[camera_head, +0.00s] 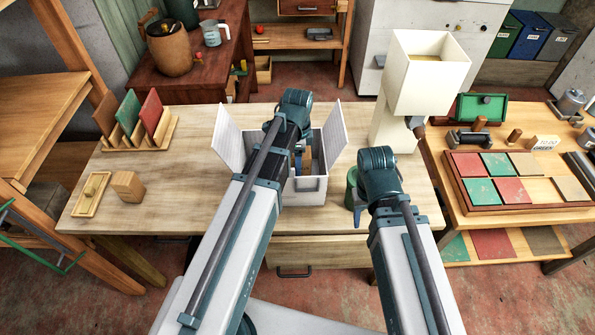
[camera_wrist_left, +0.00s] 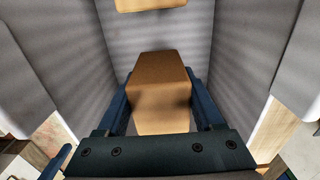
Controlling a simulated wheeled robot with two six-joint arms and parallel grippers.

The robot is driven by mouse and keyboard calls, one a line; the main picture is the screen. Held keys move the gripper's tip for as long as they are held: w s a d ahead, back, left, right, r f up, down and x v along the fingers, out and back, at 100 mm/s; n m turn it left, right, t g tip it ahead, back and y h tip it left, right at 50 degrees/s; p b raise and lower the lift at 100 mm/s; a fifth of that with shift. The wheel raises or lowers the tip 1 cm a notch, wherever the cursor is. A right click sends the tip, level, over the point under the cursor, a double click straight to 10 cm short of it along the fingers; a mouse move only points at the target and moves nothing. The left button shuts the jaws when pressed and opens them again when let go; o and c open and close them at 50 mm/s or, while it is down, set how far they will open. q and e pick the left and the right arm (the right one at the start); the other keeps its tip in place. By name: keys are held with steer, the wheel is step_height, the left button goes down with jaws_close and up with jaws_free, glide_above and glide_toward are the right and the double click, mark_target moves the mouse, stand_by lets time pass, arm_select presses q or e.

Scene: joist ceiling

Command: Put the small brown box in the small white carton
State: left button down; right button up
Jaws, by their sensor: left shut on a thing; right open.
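The small white carton (camera_head: 307,190) stands open on the wooden table, its flaps spread. My left gripper (camera_head: 306,153) reaches down into it, partly hidden by its own arm. In the left wrist view, the left gripper's blue fingers (camera_wrist_left: 160,100) are shut on the small brown box (camera_wrist_left: 160,85), with the carton's pale walls (camera_wrist_left: 90,40) around it. I cannot tell whether the box touches the carton floor. My right gripper (camera_head: 358,208) is open, low beside the carton's right, its fingertips mostly hidden.
A wooden block (camera_head: 128,186) and a small tray (camera_head: 92,194) lie at the table's left. A rack with coloured boards (camera_head: 140,135) stands behind them. A dark green cylinder (camera_head: 351,180) is near the right gripper; a tall cream hopper (camera_head: 425,75) stands at the back right.

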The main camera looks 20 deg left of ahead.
arm_select(q)
steer(key=shift+f+b, duration=1.75)
steer(key=shift+f, duration=0.05)
steer(key=shift+f, duration=0.2)
steer(key=shift+c, duration=0.2)
jaws_free()
steer(key=shift+r, duration=0.2)
step_height(320, 180, up, 12)
steer(key=p, duration=1.2)
steer(key=shift+r, duration=0.1)
steer(key=s+d+n+y, duration=0.1)
steer(key=s+d+n, duration=0.9)
steer(key=s, duration=0.4)
steer(key=shift+s+d+n, duration=0.2)
steer(key=shift+s+n, duration=0.1)
steer(key=shift+n, duration=0.1)
